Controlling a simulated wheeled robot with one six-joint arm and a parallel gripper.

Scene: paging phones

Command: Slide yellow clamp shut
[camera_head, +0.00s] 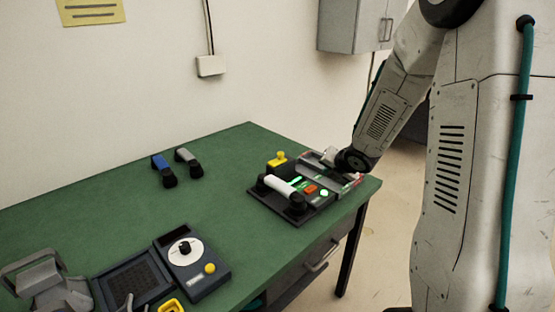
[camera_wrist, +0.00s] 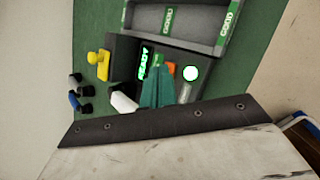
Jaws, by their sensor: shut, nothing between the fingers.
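A yellow clamp-like piece (camera_head: 278,158) stands on a dark block at the back left of the black phone console (camera_head: 262,196). It also shows in the wrist view (camera_wrist: 98,63), left of the console's lit green display (camera_wrist: 145,65). I cannot tell how far it is slid. My gripper's teal fingers (camera_wrist: 157,85) are together and empty in the wrist view. They appear in front of the console, between the display and a round lit button (camera_wrist: 190,73), apart from the yellow piece. In the head view my wrist is over the table's right end and the fingertips are not clear.
A grey tray (camera_wrist: 190,35) marked GOOD lies beside the console. A white handset (camera_head: 279,187) rests on the console. Blue (camera_head: 161,165) and grey (camera_head: 186,158) handsets lie further left. A dial unit (camera_head: 190,262) stands at the front. The green table's middle is clear.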

